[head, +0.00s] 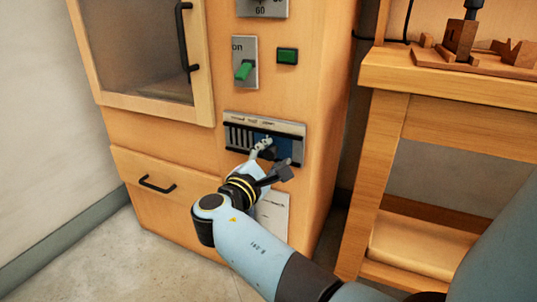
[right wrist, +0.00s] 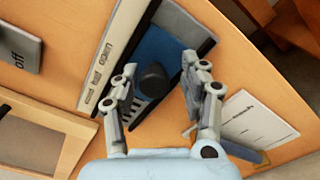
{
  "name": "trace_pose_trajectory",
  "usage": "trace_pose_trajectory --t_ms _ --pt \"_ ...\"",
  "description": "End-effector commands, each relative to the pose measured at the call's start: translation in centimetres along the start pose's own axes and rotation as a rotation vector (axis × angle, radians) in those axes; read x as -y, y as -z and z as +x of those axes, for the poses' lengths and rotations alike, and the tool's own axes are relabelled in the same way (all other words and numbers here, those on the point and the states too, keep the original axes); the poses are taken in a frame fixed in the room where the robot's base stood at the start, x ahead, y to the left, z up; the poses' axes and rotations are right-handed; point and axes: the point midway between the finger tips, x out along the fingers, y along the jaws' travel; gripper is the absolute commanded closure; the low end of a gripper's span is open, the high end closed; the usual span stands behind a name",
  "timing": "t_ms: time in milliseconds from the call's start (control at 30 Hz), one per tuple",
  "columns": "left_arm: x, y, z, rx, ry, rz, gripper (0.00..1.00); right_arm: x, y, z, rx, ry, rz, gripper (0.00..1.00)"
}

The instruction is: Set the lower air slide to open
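The lower air slide (head: 287,146) is a blue plate in a black-railed frame on the wooden cabinet front. Dark vent slots show at its left end, and small labels run along the strip above. In the right wrist view the blue plate (right wrist: 167,50) carries a round black knob (right wrist: 152,79). My right gripper (head: 273,158) is open at the slide. In the right wrist view its fingers (right wrist: 158,80) stand on either side of the knob, with gaps visible. In the head view the gripper partly hides the knob and plate. My left gripper is not in view.
Above the slide are a green switch (head: 243,70) on a grey plate and a green button (head: 287,56). A glass door and a drawer (head: 165,190) with black handles are to the left. A paper sheet (head: 272,212) hangs below. A wooden bench (head: 450,90) stands right.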

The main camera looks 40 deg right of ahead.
Motion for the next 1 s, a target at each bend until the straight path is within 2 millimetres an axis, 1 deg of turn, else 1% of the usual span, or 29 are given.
trace_pose_trajectory --t_ms 267,367,467,700,800,900,1000 --pt "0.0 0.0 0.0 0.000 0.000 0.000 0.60 -0.2 0.0 0.0 -0.002 -0.003 0.002 0.48" --pt "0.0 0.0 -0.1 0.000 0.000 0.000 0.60 -0.6 -0.2 0.1 -0.002 -0.004 0.005 0.48" --pt "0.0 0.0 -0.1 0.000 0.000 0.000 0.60 -1.7 -1.0 0.1 -0.001 -0.005 0.008 0.48" --pt "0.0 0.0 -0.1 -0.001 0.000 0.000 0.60 -5.9 -4.1 0.1 0.003 -0.007 0.011 0.48" --pt "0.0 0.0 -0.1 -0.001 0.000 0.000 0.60 -7.1 -5.0 0.1 0.002 -0.005 0.009 0.48" --pt "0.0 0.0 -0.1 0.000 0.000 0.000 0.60 -7.9 -5.7 0.0 0.001 -0.004 0.006 0.48" --pt "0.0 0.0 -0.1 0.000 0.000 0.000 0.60 -8.2 -5.9 0.0 -0.001 -0.003 0.004 0.48"
